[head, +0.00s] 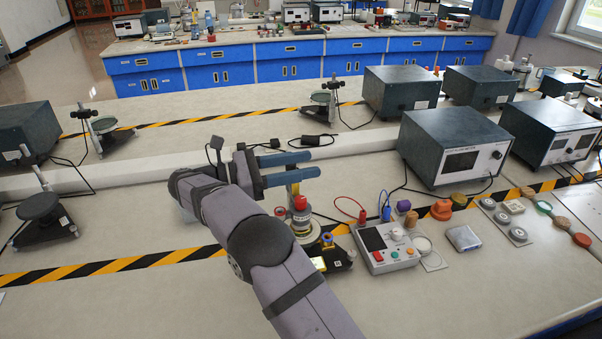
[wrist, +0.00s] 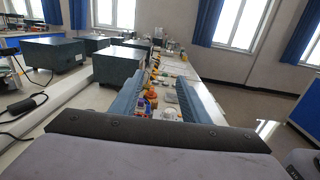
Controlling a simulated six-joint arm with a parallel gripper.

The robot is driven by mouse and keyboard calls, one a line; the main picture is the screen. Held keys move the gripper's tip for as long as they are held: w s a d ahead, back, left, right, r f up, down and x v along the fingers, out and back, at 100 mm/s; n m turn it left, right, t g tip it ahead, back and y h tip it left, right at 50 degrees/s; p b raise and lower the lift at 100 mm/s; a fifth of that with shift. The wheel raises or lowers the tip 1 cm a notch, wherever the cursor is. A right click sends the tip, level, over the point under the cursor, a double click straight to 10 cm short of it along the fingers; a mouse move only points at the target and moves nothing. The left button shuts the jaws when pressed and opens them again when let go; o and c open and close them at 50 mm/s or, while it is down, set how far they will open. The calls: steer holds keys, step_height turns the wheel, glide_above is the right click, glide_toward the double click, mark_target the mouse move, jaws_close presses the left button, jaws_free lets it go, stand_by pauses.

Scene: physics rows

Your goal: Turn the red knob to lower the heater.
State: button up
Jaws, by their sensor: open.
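The fingers hold nothing, and I cannot tell the exact gap to the knob. In the wrist view my gripper (wrist: 160,88) is open, with the row of bench items seen between its fingers. The red knob cannot be made out clearly there. No part is plainly marked as a heater.
A control box (head: 384,246) with coloured buttons and leads stands right of the device. Coloured knobs and weights line the right side, near a grey power supply (head: 455,148). Stands with round plates are at left. The bench front left is clear.

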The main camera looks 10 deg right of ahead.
steer(key=s+d+r+m+g+y+p, duration=0.3)
steer(key=s+d+r+p, duration=0.1)
steer(key=d+r+p, duration=0.45)
steer(key=s+d+r+m+g+y+p, duration=0.2)
steer(key=s+d+r+g+p, duration=0.15)
steer(key=d+r+p, duration=0.5)
steer(key=m+t+y, duration=0.4)
steer(key=t+y, duration=0.1)
steer(key=y, duration=0.8)
glide_above(300, 199)
step_height(300, 199, down, 18)
steer(key=shift+f+b, duration=0.1)
steer(key=shift+b, duration=0.25)
steer(key=shift+w+t, duration=0.15)
steer(key=shift+t, duration=0.1)
steer(key=shift+f+p, duration=1.35)
steer(key=shift+f, duration=2.25)
